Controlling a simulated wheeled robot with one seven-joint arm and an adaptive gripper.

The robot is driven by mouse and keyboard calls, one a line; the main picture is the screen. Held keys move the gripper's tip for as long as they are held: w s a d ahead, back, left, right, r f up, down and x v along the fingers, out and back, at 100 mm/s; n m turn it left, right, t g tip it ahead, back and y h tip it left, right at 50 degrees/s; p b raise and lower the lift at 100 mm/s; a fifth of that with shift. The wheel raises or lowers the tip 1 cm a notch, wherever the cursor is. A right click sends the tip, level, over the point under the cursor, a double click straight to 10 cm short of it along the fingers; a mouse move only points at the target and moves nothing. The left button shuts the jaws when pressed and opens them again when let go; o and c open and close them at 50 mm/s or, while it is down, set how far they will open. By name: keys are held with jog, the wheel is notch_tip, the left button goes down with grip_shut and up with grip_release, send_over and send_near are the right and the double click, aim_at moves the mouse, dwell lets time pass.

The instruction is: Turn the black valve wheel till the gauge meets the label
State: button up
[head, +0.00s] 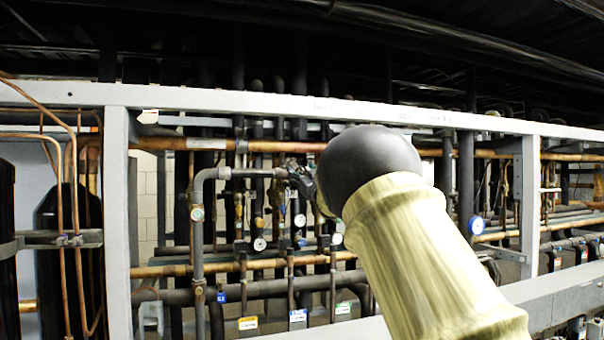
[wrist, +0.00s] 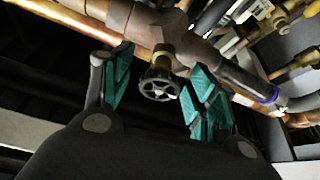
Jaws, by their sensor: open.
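The black valve wheel (wrist: 158,86) is in the middle of the wrist view, on a brass valve body (wrist: 158,59) under a copper pipe. My gripper (wrist: 160,92) is open, with one teal-padded finger on each side of the wheel. I see a gap between the wheel and both fingers; whether the wheel lies fully between the pads in depth I cannot tell. In the head view my arm hides the wheel and most of my gripper. Several round white gauges show there, among them one gauge (head: 259,244); their readings are too small to tell.
A grey frame beam (head: 250,104) crosses above the pipes, with a grey upright (head: 117,210) at left. A grey bent pipe (head: 197,240) and copper pipes (head: 240,267) crowd the rack. A purple-ringed pipe end (wrist: 268,95) lies right of my gripper.

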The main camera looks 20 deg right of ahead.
jog(key=shift+w, duration=0.1)
jog(key=c, duration=1)
jog(key=shift+c, duration=0.2)
jog(key=shift+f+n, duration=0.1)
jog(key=shift+n, duration=0.3)
jog(key=n+y+b, duration=0.1)
jog(key=n, duration=0.2)
jog(key=shift+n+g+y, duration=0.3)
jog(key=shift+y, duration=0.1)
jog(key=shift+d+n+g+y, duration=0.1)
jog(key=shift+n+g+y, duration=0.4)
jog(key=shift+n, duration=0.9)
jog(key=shift+n+g+y, duration=0.4)
jog(key=shift+n+y, duration=0.2)
jog(key=shift+n, duration=0.8)
jog(key=o, duration=1)
